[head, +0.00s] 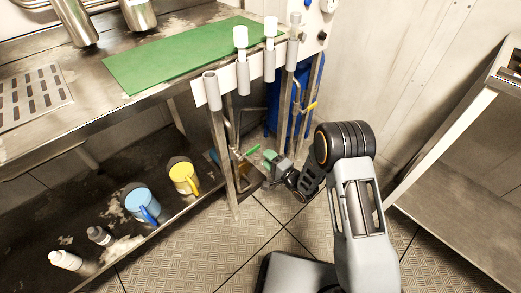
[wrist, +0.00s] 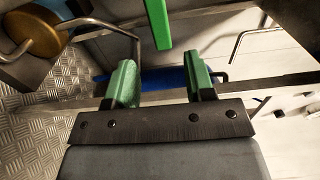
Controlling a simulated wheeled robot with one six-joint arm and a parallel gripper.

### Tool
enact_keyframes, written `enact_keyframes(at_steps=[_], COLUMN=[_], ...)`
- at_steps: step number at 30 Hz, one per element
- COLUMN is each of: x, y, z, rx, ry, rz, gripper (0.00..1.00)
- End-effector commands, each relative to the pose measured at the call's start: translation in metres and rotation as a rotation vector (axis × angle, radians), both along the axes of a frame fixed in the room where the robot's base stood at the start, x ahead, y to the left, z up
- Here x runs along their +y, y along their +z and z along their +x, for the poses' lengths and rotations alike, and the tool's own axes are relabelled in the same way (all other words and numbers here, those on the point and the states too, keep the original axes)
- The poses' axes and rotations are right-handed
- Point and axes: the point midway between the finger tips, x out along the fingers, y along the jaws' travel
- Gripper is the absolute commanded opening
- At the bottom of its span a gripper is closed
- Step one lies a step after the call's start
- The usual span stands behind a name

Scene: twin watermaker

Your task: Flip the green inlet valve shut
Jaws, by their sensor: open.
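The green inlet valve's handle (head: 250,152) is a small green lever on the pipework under the near end of the steel counter. In the wrist view a green bar (wrist: 158,22), which looks like this handle, comes down from the top edge, centred ahead of the jaws. My gripper (head: 270,158) is low beside the pipework, just right of the handle. In the wrist view my gripper (wrist: 162,82) has its two green fingers wide apart with nothing between them. The bar's lower end stops short of the space between the fingers, and the valve body is not clearly visible.
Steel counter legs (head: 221,155) and pipes crowd the gripper's left side. A yellow-handled valve (head: 311,107) sits higher, before a blue container (head: 272,120). A yellow mug (head: 184,177) and blue mug (head: 139,203) stand on the lower shelf. The floor in front is clear.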

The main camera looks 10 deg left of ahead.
Motion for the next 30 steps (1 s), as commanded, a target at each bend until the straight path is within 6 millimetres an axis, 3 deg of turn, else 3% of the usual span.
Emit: enact_keyframes(at_steps=[6,12,30], x=[-0.032,-0.049,-0.054], y=[0.002,0.0,0.0], z=[-0.022,-0.032,-0.036], rx=[0.004,0.002,0.001], ry=[-0.001,0.0,0.001], rz=[0.0,-0.001,0.001], gripper=[0.49,0.49,0.49])
